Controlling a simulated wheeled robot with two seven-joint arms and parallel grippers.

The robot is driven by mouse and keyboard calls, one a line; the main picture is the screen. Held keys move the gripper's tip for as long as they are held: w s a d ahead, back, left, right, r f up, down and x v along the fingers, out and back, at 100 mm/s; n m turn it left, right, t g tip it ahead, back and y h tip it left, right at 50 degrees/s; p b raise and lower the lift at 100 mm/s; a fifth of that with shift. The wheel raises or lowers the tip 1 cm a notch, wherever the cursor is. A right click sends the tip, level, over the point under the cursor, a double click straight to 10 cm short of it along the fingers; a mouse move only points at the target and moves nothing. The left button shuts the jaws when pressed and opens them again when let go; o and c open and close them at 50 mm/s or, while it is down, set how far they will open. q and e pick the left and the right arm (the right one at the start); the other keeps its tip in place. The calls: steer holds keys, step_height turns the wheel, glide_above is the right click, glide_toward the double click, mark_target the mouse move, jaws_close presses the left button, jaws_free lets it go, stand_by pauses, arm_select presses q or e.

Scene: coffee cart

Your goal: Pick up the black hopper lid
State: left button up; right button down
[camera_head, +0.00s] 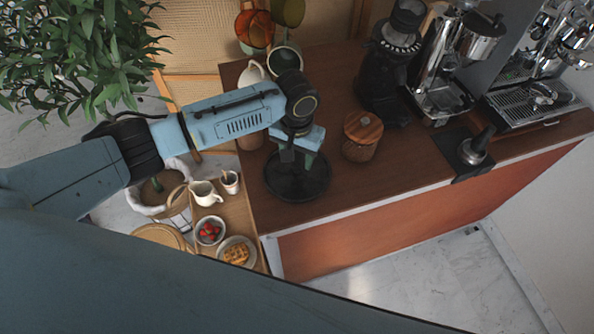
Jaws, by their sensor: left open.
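A round black piece with a raised rim, which looks like the black hopper lid (310,190), lies on the wooden counter near its left front edge. My left gripper (297,162) points down over this piece and is open. Its fingers hide part of the piece's middle and back; I cannot tell whether they touch it. The black grinder (386,78) stands further back on the counter, to the right. My right gripper is not in view.
A wooden-lidded jar (362,136) stands close to the right of my left gripper. A tamper (475,147) and an espresso machine (535,95) are further right. A lower shelf at left holds a small pitcher (205,192), strawberries (209,232) and a waffle plate (237,252).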

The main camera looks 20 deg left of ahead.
mark_target(297, 168)
arm_select(q)
step_height(297, 168, down, 4)
steer(key=shift+r, duration=0.15)
jaws_close()
stand_by(0.3)
